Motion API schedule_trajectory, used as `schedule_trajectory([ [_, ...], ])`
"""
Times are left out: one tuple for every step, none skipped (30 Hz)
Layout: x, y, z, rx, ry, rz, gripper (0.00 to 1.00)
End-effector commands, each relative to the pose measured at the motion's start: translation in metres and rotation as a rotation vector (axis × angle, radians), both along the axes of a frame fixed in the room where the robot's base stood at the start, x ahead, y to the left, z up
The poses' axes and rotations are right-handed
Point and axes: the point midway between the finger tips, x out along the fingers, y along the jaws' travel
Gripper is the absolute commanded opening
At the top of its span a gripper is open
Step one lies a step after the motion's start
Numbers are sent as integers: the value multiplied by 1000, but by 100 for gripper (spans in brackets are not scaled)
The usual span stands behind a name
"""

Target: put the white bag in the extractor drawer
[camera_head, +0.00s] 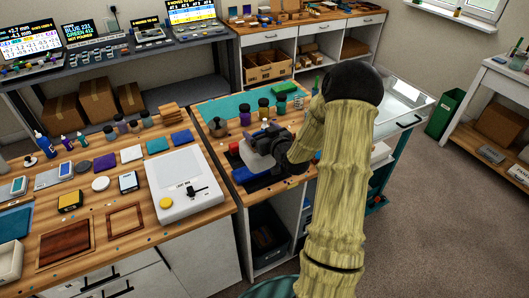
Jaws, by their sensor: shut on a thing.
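My gripper (258,152) is low over the middle bench, by its front left corner. It is shut on a pale grey-white thing, mostly hidden by the gripper itself; I cannot tell whether this is the white bag. A teal-framed unit with a clear top and a dark handle (410,122) stands to the right, partly behind my arm. A white surface (380,152) shows low on its near side. It may be the extractor drawer, but my arm hides part of it and I cannot tell how far open it is.
A white scale-like device (186,184) stands on the left bench (150,236). Dark jars (264,106) and a green block (284,88) are on the middle bench's teal mat (212,108). A green bin (445,112) stands at right. The floor (440,220) at front right is clear.

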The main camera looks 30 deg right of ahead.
Motion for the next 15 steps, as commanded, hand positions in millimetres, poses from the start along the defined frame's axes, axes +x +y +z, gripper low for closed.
schedule_trajectory([
  [-1, -3, -8, 4, 2, -5, 47],
  [-1, -4, -11, 3, 1, -7, 47],
  [-2, -5, -16, 1, 2, -8, 47],
  [-2, -6, -19, 1, 0, -9, 47],
  [-2, -6, -21, 1, -1, -10, 47],
  [-2, -7, -23, 1, -2, -11, 47],
  [-2, -7, -23, 0, -2, -12, 47],
  [-2, -8, -24, -1, -2, -12, 47],
  [-2, -8, -24, -1, -3, -13, 47],
  [-2, -8, -24, -1, -3, -13, 47],
  [-2, -8, -24, -1, -3, -13, 47],
  [-2, -8, -24, -1, -3, -13, 47],
  [-2, -8, -24, -1, -3, -13, 47],
  [-2, -8, -24, -2, -2, -13, 47],
  [-2, -8, -24, -1, -2, -12, 47],
])
